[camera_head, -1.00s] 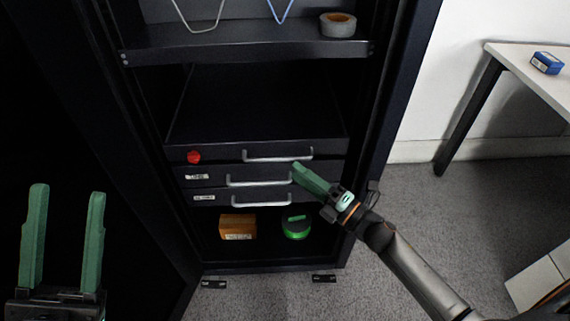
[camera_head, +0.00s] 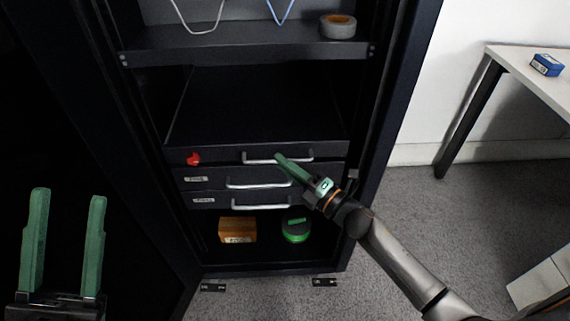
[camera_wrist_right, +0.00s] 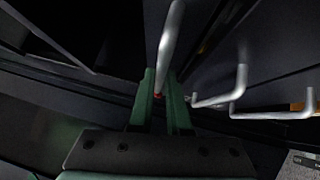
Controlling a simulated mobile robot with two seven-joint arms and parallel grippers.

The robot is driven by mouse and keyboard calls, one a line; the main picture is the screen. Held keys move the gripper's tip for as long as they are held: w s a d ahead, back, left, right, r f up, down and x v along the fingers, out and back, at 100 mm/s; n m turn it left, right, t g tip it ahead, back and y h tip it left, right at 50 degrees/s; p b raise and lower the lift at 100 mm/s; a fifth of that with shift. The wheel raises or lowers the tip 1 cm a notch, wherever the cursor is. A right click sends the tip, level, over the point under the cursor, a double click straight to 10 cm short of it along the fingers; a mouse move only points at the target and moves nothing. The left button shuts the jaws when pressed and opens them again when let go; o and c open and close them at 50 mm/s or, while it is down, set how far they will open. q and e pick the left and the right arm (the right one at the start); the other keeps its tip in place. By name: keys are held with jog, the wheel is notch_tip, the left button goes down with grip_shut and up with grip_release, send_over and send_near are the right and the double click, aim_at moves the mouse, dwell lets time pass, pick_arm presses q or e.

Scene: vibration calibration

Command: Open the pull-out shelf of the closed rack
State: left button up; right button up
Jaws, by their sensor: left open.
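The dark rack (camera_head: 247,48) stands ahead with its door swung open at the left. Its pull-out shelf (camera_head: 222,155) has a dark front with a red knob (camera_head: 193,158) and a silver handle (camera_head: 262,160). The shelf front looks flush with the drawers below. My right gripper (camera_head: 279,158) is at this handle. In the right wrist view a silver bar (camera_wrist_right: 171,40) runs down to the right fingertips (camera_wrist_right: 159,84), in line with the narrow gap; contact is unclear. My left gripper (camera_head: 68,195) is open and empty at the lower left.
Two labelled drawers with handles (camera_head: 260,184) (camera_head: 262,206) lie below. An orange box (camera_head: 238,230) and a green round item (camera_head: 295,231) sit at the bottom. A tape roll (camera_head: 338,27) is on the upper shelf. A white table (camera_head: 520,66) stands right.

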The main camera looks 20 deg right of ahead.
grip_shut()
dwell(0.9)
jog(key=shift+s, duration=0.1)
